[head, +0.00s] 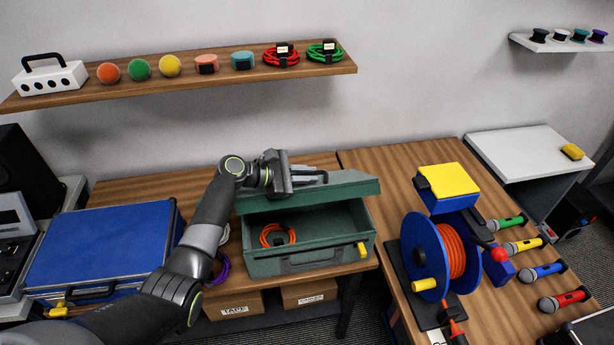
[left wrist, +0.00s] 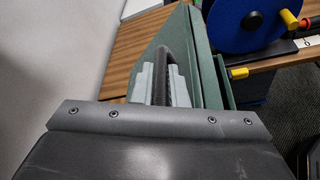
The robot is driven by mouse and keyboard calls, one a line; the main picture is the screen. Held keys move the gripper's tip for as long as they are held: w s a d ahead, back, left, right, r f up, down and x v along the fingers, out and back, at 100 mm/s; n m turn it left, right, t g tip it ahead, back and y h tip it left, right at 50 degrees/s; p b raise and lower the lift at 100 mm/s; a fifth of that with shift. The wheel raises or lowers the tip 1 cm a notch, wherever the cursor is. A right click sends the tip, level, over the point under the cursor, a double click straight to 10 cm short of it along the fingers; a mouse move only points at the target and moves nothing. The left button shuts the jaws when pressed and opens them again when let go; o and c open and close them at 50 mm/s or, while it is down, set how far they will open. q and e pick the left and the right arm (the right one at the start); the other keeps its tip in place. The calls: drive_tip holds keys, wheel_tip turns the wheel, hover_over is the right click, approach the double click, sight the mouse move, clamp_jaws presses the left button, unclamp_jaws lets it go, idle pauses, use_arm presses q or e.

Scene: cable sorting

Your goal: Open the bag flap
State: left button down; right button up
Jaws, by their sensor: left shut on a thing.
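The green bag (head: 308,262) stands on the wooden table, and its flap (head: 345,190) is raised and tilted back, so the front of the inside shows. An orange coiled cable (head: 278,235) lies inside. My left gripper (head: 312,176) reaches over the flap and is shut on the flap's dark handle. The left wrist view shows the handle (left wrist: 178,66) between the pale fingers, with the green flap (left wrist: 205,70) beside it. My right gripper is in neither view.
A blue case (head: 105,245) lies at the left. A blue reel with orange cable (head: 425,255) stands right of the bag, with several microphones (head: 525,245) beyond it. A wooden shelf (head: 200,82) with cables and balls hangs above. Boxes (head: 233,305) sit below the table.

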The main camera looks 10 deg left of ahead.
use_arm(q)
drive_tip(key=c, duration=1.7)
unclamp_jaws()
drive_tip(key=shift+a, duration=0.1)
wheel_tip(320, 180, up, 5)
drive_tip(key=b, duration=0.5)
hover_over(249, 196)
drive_tip(key=shift+s, duration=0.2)
drive_tip(key=shift+v, duration=0.75)
drive_tip(key=shift+r, duration=0.1)
